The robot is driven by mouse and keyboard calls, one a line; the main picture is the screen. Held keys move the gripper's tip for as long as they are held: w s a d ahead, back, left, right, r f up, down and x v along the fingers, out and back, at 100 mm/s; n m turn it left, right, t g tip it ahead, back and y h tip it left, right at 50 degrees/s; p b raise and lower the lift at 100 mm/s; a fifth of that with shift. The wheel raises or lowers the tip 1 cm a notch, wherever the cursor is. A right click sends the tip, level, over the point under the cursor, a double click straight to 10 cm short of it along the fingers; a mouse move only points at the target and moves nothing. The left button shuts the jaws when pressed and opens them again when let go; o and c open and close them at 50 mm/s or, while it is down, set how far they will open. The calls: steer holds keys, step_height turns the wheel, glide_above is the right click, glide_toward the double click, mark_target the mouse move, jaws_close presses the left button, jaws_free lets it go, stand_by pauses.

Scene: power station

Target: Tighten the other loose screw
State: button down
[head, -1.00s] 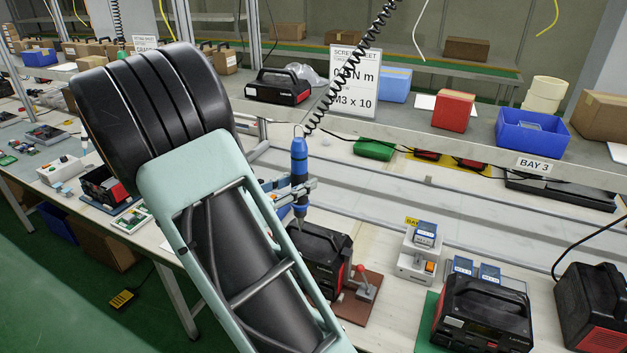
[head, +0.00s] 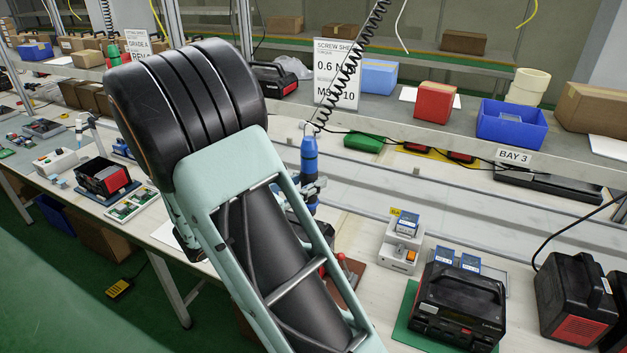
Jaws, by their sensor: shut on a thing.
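A blue power screwdriver (head: 309,160) hangs upright on a black coiled cord. My gripper (head: 314,188) is shut around its lower body; its fingers are partly hidden behind my arm. The driver's tip is hidden by my arm. Below it, a black unit is mostly covered by my arm, with a small part (head: 325,230) showing. A brown fixture base (head: 352,300) with a red-knobbed clamp (head: 341,258) shows at its right. No screw is visible, and I cannot tell whether the tip touches the unit.
A grey stand (head: 399,250) with a blue-labelled box stands to the right. Beyond it are a black case (head: 458,305) on a green mat and another black unit (head: 577,300). A shelf (head: 455,135) with bins and cartons runs behind the bench.

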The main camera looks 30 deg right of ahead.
mark_target(308, 207)
steer(key=shift+f+b, duration=1.95)
steer(key=shift+f, duration=0.5)
steer(key=shift+w, duration=0.1)
steer(key=shift+r, duration=0.1)
steer(key=shift+f, duration=0.4)
steer(key=shift+f+b, duration=0.4)
steer(key=shift+a+f, duration=0.1)
steer(key=shift+f, duration=0.55)
stand_by(1.8)
steer(key=shift+r+p, duration=3.05)
steer(key=shift+r, duration=0.75)
